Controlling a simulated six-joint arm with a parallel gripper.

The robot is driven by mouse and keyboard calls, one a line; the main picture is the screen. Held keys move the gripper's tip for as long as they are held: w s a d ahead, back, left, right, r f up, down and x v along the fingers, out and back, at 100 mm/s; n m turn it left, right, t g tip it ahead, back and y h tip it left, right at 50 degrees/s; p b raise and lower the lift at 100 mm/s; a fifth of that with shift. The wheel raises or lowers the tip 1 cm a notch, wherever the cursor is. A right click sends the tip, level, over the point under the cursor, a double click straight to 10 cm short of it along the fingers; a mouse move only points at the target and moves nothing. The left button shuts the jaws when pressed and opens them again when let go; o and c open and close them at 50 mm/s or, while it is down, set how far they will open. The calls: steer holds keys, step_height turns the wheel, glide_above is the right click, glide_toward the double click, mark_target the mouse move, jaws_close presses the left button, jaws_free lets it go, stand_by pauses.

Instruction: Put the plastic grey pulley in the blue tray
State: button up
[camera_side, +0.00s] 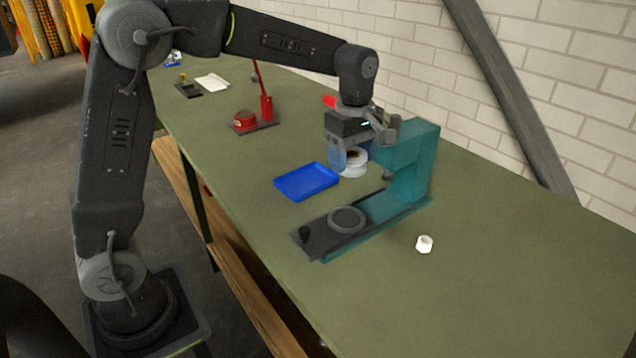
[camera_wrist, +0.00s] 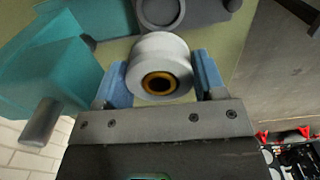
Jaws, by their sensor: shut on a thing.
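The grey pulley (camera_wrist: 158,62) is a pale, spool-shaped wheel with a brass-coloured bore ring. My gripper (camera_wrist: 158,80) is shut on it, with a blue finger on each side in the wrist view. In the side view the pulley (camera_side: 355,162) hangs from my gripper (camera_side: 346,158), beside the teal press; whether it touches the press cannot be told. The blue tray (camera_side: 306,182) lies flat on the green table, to the left of and below the held pulley in the side view. The tray looks empty.
The teal press (camera_side: 408,165) with its dark base (camera_side: 345,222) stands right of the tray. A white nut-like part (camera_side: 424,244) lies right of the press. A red tool (camera_side: 250,118) stands behind the tray. The table (camera_side: 500,270) is clear at front right.

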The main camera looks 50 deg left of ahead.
step_height(320, 180, up, 14)
steer(key=s+a+n, duration=0.1)
steer(key=s+a, duration=0.2)
steer(key=a, duration=1.1)
steer(key=s+a+n, duration=0.2)
steer(key=s+a, duration=0.1)
steer(key=a, duration=1)
glide_above(306, 183)
step_height(306, 183, down, 26)
steer(key=shift+a+r, duration=0.1)
steer(key=shift+r, duration=0.15)
steer(key=shift+w+f, duration=0.1)
steer(key=shift+f, duration=1.9)
steer(key=shift+f, duration=0.2)
steer(key=o, duration=0.9)
